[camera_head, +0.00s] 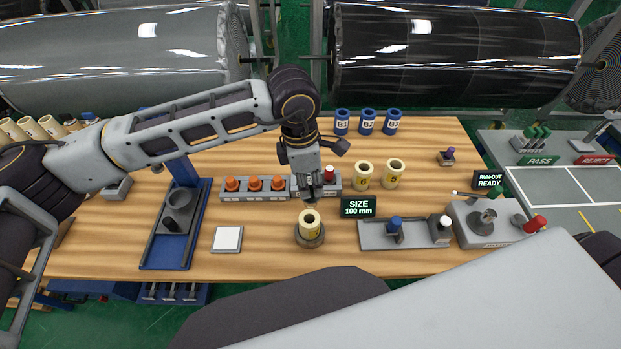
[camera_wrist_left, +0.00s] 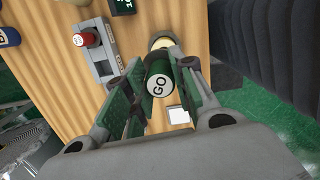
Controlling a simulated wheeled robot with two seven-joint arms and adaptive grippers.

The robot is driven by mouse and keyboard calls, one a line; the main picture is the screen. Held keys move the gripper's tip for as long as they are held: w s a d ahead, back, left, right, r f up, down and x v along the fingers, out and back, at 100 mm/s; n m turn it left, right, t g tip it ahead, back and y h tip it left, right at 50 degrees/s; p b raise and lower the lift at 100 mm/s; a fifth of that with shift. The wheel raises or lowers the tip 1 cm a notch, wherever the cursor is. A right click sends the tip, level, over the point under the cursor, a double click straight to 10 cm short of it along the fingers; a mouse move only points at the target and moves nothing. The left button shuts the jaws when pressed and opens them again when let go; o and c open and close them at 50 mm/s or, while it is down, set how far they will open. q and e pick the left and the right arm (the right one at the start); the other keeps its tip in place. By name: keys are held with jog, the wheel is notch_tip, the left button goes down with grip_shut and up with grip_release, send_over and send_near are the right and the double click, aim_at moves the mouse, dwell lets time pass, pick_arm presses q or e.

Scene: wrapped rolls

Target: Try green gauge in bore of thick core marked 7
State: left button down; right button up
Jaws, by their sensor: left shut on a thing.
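My left gripper (camera_head: 312,198) is over the cream core (camera_head: 306,236) standing upright on a dark round base (camera_head: 310,240) at the front middle of the table. In the left wrist view it is shut on the green gauge (camera_wrist_left: 159,84), whose end reads GO. The core also shows there, beyond the gauge (camera_wrist_left: 161,43). The core's top opening looks dark in the head view, and its number cannot be read. The gauge lines up roughly with the core; I cannot tell whether its tip is inside the bore. My right gripper is not in view.
Cream cores marked 6 (camera_head: 362,178) and 5 (camera_head: 393,175) stand right of the gripper. A SIZE 100 mm sign (camera_head: 358,206) is close beside the core. A white pad (camera_head: 227,239) lies left.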

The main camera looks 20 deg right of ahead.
pick_arm(q)
jog(key=shift+a+m, duration=0.15)
jog(key=shift+m, duration=0.15)
jog(key=shift+s+m, duration=0.1)
jog(key=shift+m, duration=1.1)
